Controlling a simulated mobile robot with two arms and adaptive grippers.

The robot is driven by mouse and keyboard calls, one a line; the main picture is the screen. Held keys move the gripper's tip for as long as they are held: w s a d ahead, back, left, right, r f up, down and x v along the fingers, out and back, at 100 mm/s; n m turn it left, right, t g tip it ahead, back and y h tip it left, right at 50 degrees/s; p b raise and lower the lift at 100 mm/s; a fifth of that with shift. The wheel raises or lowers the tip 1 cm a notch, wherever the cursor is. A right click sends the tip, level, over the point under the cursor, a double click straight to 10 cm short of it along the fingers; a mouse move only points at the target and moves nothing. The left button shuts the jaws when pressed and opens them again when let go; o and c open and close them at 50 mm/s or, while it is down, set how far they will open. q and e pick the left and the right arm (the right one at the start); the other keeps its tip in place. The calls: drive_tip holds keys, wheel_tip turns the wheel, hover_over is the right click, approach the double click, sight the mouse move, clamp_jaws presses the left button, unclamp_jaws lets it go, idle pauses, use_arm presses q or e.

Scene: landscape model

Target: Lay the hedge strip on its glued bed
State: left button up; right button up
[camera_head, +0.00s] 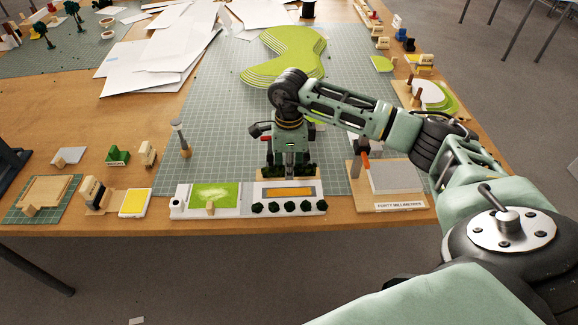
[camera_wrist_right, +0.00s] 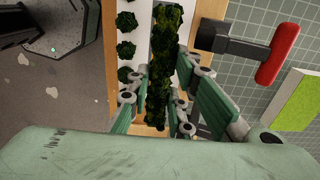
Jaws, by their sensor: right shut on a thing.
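The hedge strip (camera_head: 288,172) is a long dark green leafy bar, and it also shows in the right wrist view (camera_wrist_right: 165,45). My right gripper (camera_head: 290,165) is shut on it, with fingers on both of its long sides. The glued bed (camera_head: 288,192) is an orange-yellow strip set in a white base (camera_head: 318,207). In the head view the strip appears just behind the bed, apart from it; its exact height is hard to tell. In the wrist view the strip overlaps the white base, and the bed is hidden. My left gripper is out of view.
Several round bushes (camera_head: 288,207) line the base's front edge. A green panel (camera_head: 215,193) adjoins on the left. A grey block on a wooden stand (camera_head: 397,176) is close on the right. A red-headed tool (camera_wrist_right: 284,54) lies beside the strip. The green mat (camera_head: 225,130) has free room.

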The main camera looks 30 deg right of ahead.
sight(289, 192)
drive_tip(key=shift+f, duration=0.15)
drive_tip(key=shift+f+b, duration=0.3)
drive_tip(key=shift+b, duration=0.05)
wheel_tip(289, 192, down, 4)
drive_tip(key=b, duration=0.3)
drive_tip(key=shift+f+b, duration=0.9)
drive_tip(key=shift+f, duration=0.1)
use_arm(q)
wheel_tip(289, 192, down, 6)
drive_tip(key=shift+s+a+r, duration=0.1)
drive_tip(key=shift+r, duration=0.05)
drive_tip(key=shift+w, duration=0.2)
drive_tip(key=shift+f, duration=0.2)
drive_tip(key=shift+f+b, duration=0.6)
drive_tip(key=shift+b, duration=0.25)
use_arm(e)
drive_tip(key=shift+f, duration=0.6)
idle(0.9)
drive_tip(key=o, duration=0.8)
